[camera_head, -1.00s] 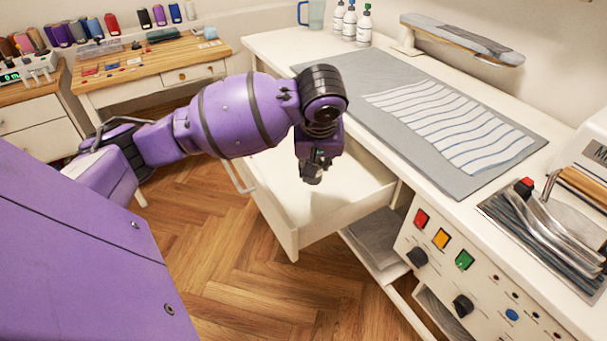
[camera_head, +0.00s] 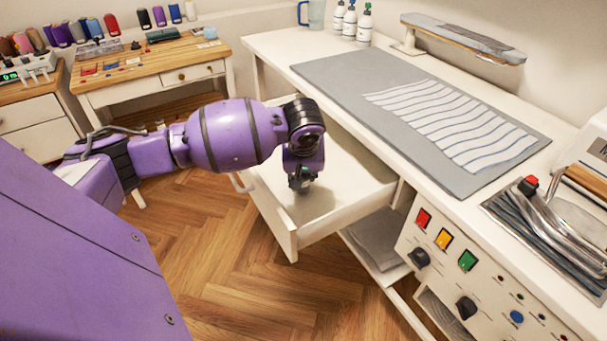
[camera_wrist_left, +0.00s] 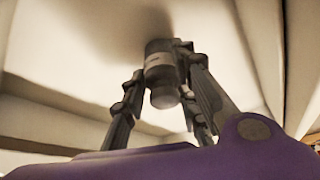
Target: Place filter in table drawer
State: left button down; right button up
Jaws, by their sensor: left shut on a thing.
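My left gripper (camera_head: 300,180) hangs down inside the open white table drawer (camera_head: 345,199). In the left wrist view the gripper fingers (camera_wrist_left: 165,95) are shut on a dark grey cylinder with a lighter band and a lighter round end, the filter (camera_wrist_left: 163,75). The filter is close to the pale drawer floor, and a soft shadow lies beside it. Whether it touches the floor I cannot tell. In the head view the gripper mostly hides the filter. The drawer looks otherwise empty. My right gripper is not in view.
The white table (camera_head: 275,48) carries a grey mat with a striped cloth (camera_head: 450,125). A control panel with coloured buttons (camera_head: 445,240) is right of the drawer. The drawer's front and side walls surround the gripper. Wooden floor (camera_head: 220,240) lies free in front.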

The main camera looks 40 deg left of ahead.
pick_arm(q)
jog(key=shift+f, duration=0.15)
jog(key=c, duration=1.4)
grip_release()
jog(key=p+v, duration=0.2)
jog(key=v, duration=1)
